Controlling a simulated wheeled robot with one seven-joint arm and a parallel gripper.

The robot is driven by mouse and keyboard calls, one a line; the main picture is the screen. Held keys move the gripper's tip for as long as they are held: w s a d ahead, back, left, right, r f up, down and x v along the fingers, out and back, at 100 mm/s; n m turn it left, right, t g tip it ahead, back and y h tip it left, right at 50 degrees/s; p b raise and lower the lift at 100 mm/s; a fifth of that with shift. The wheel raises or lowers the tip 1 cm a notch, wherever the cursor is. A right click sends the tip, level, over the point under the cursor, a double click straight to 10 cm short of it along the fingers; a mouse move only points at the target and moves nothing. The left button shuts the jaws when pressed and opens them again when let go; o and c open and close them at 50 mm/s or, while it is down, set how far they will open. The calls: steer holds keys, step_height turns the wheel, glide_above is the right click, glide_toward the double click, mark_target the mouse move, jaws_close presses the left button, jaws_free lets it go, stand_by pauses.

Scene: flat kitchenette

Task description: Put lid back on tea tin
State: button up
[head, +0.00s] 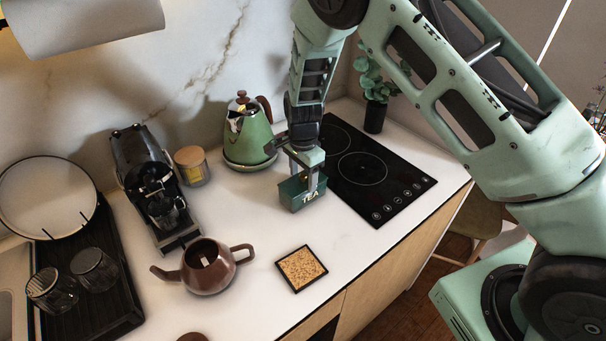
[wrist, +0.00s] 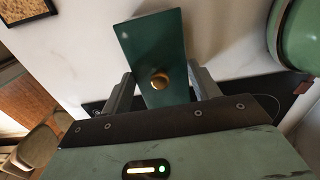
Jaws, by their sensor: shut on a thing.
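The dark green tea tin (head: 296,199), with TEA on its front, stands on the white counter beside the cooktop's left edge. The green rectangular lid (wrist: 150,42) with a round brass knob shows in the wrist view; its knob also shows as a small yellow spot in the head view. My gripper (head: 308,180) points down at the tin. Its fingers (wrist: 162,88) are on either side of the lid, shut on it across its width. The lid is at the tin's top; I cannot tell whether it is seated. The lid hides the tin's inside in the wrist view.
A black cooktop (head: 385,180) lies to the right. A green kettle (head: 255,140) stands behind left. A brown teapot (head: 208,270) and a dark-framed square mat (head: 302,268) are in front. A coffee machine (head: 150,185) stands left. The counter around the tin's front is clear.

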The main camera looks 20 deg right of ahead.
steer(key=o, duration=1.3)
steer(key=shift+o, duration=0.2)
steer(key=shift+r, duration=0.1)
steer(key=shift+r+p, duration=2.55)
steer(key=shift+r, duration=0.9)
steer(key=shift+c, duration=0.3)
jaws_close()
